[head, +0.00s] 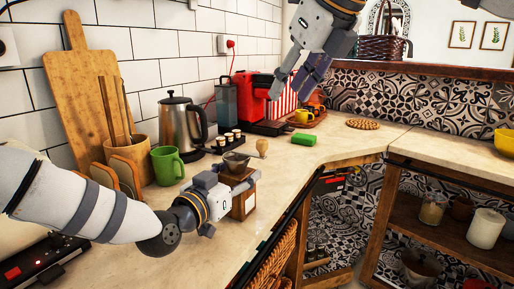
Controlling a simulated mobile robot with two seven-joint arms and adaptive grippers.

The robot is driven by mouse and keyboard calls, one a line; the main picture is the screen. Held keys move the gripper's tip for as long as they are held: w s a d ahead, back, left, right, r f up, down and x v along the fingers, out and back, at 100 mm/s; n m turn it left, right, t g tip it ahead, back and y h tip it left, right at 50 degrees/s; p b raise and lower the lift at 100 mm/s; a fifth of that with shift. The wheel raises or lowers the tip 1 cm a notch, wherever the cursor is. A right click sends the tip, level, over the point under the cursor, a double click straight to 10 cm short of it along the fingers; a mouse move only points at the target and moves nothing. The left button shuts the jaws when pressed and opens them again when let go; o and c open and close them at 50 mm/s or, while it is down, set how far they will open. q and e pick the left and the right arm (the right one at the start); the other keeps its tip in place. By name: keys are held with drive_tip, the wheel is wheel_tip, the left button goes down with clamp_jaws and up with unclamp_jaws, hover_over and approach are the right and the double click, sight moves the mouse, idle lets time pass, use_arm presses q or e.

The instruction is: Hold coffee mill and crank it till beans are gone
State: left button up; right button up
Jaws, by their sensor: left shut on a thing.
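The coffee mill (243,202) stands upright on the counter, with a wooden box body and a dark metal bowl (236,161) on top. Its crank ends in a light wooden knob (262,147) on the right of the bowl. My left gripper (238,188) is shut on the mill's body from the left and hides part of it. My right gripper (298,88) hangs above the counter, up and to the right of the mill, with its fingers apart and empty. I cannot see any beans inside the bowl.
A green mug (167,165), a steel kettle (182,125) and a tray of small cups (228,138) stand behind the mill. A green sponge (304,138) lies to the right. The counter's front edge (285,215) is close to the mill.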

sight(262, 139)
drive_tip(key=s+f+n+y, duration=0.2)
drive_tip(key=s+f, duration=0.1)
drive_tip(key=s, duration=0.1)
drive_tip(key=x, duration=0.7)
drive_tip(key=w+x, duration=0.1)
drive_tip(key=x, duration=0.3)
drive_tip(key=shift+a+r, duration=0.1)
clamp_jaws()
